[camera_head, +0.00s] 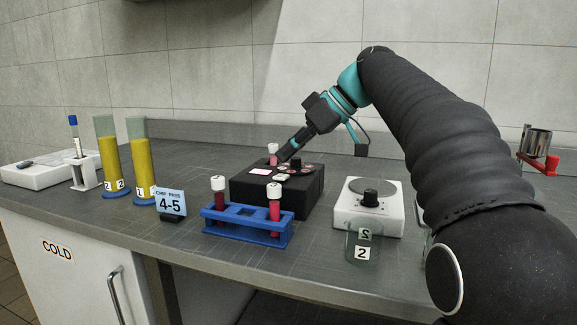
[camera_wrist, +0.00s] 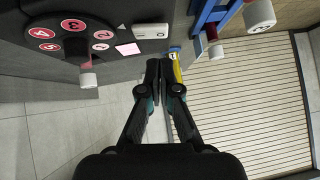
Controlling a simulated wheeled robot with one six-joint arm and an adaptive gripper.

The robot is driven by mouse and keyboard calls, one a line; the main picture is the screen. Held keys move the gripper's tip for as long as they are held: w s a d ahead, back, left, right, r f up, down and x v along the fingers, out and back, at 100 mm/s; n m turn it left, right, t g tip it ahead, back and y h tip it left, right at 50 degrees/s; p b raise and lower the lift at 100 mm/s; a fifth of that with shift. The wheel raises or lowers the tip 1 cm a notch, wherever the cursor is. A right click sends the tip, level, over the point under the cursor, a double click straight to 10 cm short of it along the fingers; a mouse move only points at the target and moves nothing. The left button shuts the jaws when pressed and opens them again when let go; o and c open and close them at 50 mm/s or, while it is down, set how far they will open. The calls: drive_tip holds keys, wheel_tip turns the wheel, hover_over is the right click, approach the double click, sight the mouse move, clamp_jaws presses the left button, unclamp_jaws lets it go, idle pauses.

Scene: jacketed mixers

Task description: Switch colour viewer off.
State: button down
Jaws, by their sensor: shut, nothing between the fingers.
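The colour viewer (camera_head: 250,196) is a black box on the grey bench, with red numbered discs, a pink square and a small pale switch on top. In the wrist view, its switch (camera_wrist: 151,32) is a light rocker with marks on it, beside the pink square (camera_wrist: 128,49). The red numbered discs (camera_wrist: 73,25) sit around a dark hub with a white-capped tube (camera_wrist: 88,79). My gripper (camera_head: 283,158) is shut and empty above the back of the viewer. In the wrist view, the fingertips (camera_wrist: 166,66) point towards the switch and appear apart from it. I cannot tell the switch's position.
A blue rack (camera_head: 247,227) with white-capped red tubes stands in front of the viewer.

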sight(280, 176)
drive_tip(key=shift+s+f, duration=0.2)
drive_tip(key=shift+f, duration=1.15)
drive_tip(key=f+b, duration=0.1)
drive_tip(key=b, duration=0.1)
drive_tip(key=shift+s+t+b, duration=0.2)
drive_tip(key=shift+t+b, duration=0.15)
drive_tip(key=shift+t, duration=0.05)
drive_tip(key=shift+r+p, duration=0.15)
drive_tip(key=shift+p, duration=0.15)
